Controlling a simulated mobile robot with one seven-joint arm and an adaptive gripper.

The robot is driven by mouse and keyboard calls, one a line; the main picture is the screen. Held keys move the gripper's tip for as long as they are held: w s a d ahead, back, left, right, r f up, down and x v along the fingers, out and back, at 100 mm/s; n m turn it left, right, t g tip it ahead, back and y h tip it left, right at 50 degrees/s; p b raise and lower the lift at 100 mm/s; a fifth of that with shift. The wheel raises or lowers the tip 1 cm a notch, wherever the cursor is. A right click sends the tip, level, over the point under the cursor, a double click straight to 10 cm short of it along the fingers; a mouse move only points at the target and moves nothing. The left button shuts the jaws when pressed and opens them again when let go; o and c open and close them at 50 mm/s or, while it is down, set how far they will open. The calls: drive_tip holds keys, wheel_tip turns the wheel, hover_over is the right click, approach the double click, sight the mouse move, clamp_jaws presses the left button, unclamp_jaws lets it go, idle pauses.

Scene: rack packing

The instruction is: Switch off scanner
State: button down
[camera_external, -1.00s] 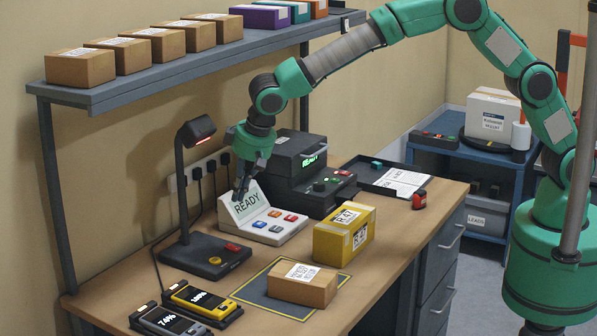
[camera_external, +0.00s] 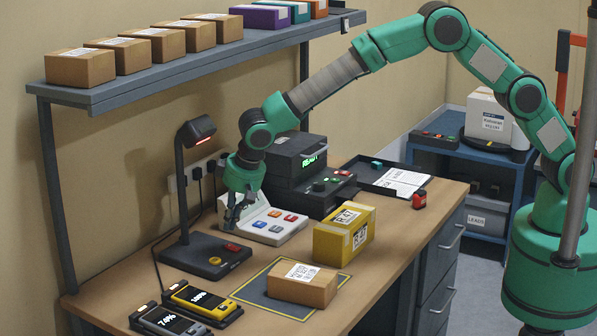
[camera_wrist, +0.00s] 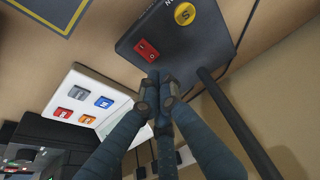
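A black stand with a red-glowing head (camera_external: 200,130) rises from a dark base (camera_external: 190,252) on the bench; it appears to be the scanner. The base carries a red rocker switch (camera_external: 231,247) and a yellow round button (camera_external: 215,260). The wrist view shows the red switch (camera_wrist: 146,50) and the yellow button marked S (camera_wrist: 184,14). My gripper (camera_external: 232,222) is above the bench, between the stand and the white button panel. In the wrist view its fingertips (camera_wrist: 158,76) are together, empty, and close beside the switch in the picture; contact cannot be told.
The white panel (camera_external: 262,222) with coloured buttons stands just right of my gripper. A black printer-like machine (camera_external: 300,165) is behind it. A yellow box (camera_external: 343,238), a brown parcel (camera_external: 302,285) and two handheld devices in cradles (camera_external: 195,300) occupy the bench. A shelf (camera_external: 215,62) hangs above.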

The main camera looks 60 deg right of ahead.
sight(227, 244)
drive_tip(key=shift+s+b+x, duration=0.15)
drive_tip(key=shift+b+x, duration=0.05)
drive_tip(key=shift+x, duration=0.85)
drive_tip(key=shift+s+b+x, duration=0.15)
drive_tip(key=shift+s+x, duration=0.05)
drive_tip(key=shift+x, duration=0.9)
drive_tip(key=shift+f, duration=0.1)
drive_tip(key=shift+f, duration=0.15)
drive_tip(key=shift+w+f, duration=0.15)
drive_tip(key=shift+f, duration=0.1)
drive_tip(key=shift+s+r+b, duration=0.15)
drive_tip(key=shift+s+b, duration=0.15)
drive_tip(key=shift+s, duration=0.5)
drive_tip(key=shift+r, duration=0.15)
